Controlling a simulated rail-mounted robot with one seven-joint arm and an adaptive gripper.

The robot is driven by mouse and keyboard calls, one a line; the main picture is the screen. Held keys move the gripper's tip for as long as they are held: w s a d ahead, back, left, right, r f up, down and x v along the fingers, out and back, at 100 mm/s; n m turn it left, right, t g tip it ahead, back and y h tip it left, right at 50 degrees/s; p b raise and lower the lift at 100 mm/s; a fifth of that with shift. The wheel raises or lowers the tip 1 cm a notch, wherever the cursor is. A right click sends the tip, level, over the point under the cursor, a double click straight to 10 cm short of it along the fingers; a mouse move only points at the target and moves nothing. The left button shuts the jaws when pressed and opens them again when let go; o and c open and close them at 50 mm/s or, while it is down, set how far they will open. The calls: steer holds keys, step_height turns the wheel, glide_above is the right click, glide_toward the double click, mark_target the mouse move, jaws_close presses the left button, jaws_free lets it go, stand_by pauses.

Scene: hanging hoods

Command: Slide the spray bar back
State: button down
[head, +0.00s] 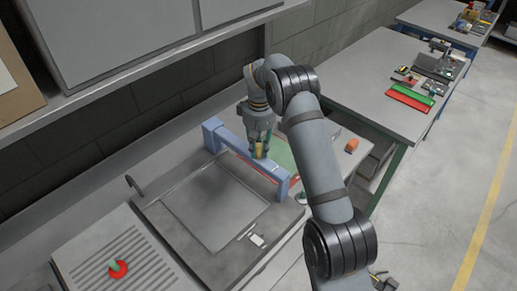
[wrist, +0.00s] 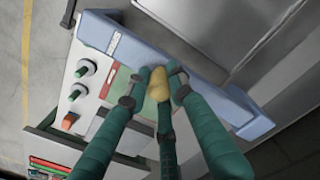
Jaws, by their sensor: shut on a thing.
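The spray bar is a blue bridge-shaped bar (head: 236,147) spanning the grey sink unit at its right side in the head view. In the wrist view the bar (wrist: 110,38) runs diagonally from upper left to lower right. A yellow knob (wrist: 158,84) is at its middle. My gripper (head: 259,154) is over the bar's middle. In the wrist view its green fingers (wrist: 157,80) are closed around the knob. The fingers hide part of the bar and what lies beneath it.
The flat sink plate (head: 215,205) left of the bar is clear. A ribbed drainboard (head: 120,250) holds a red-and-green piece (head: 118,268). A control panel with knobs and an orange switch (wrist: 70,121) lies on the bar's other side. A wall (head: 110,120) stands behind.

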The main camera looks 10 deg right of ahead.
steer(key=shift+s+d+f, duration=0.1)
steer(key=shift+d+f, duration=0.05)
steer(key=shift+d, duration=0.25)
steer(key=c, duration=1.6)
jaws_free()
steer(key=shift+o, duration=0.4)
steer(key=shift+a, duration=0.15)
steer(key=shift+r, duration=0.2)
step_height(320, 180, up, 12)
steer(key=shift+f, duration=0.15)
